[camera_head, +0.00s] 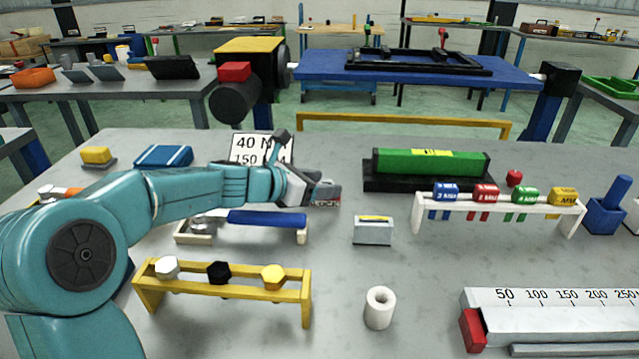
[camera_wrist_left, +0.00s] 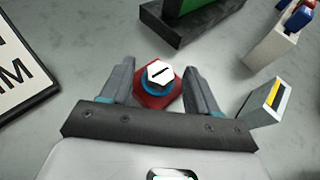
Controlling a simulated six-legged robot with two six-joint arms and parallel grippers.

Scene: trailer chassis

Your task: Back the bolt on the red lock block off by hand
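The red lock block (camera_wrist_left: 152,101) lies on the grey table in the left wrist view. A white hex bolt head (camera_wrist_left: 159,73) with a dark slot sits on it, with a blue ring around its base. My left gripper (camera_wrist_left: 158,79) is open, one finger on each side of the bolt, with gaps between fingers and bolt head. In the head view my left gripper (camera_head: 322,193) reaches over the middle of the table and largely hides the block. My right gripper is not in view.
A sign reading 40 N (camera_head: 262,148) stands behind the arm. A green bar on a black base (camera_head: 430,163), a small grey box (camera_head: 373,231) and a white rack (camera_head: 500,208) stand to the right. A yellow bolt rack (camera_head: 225,289) and white cylinder (camera_head: 379,307) stand nearer.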

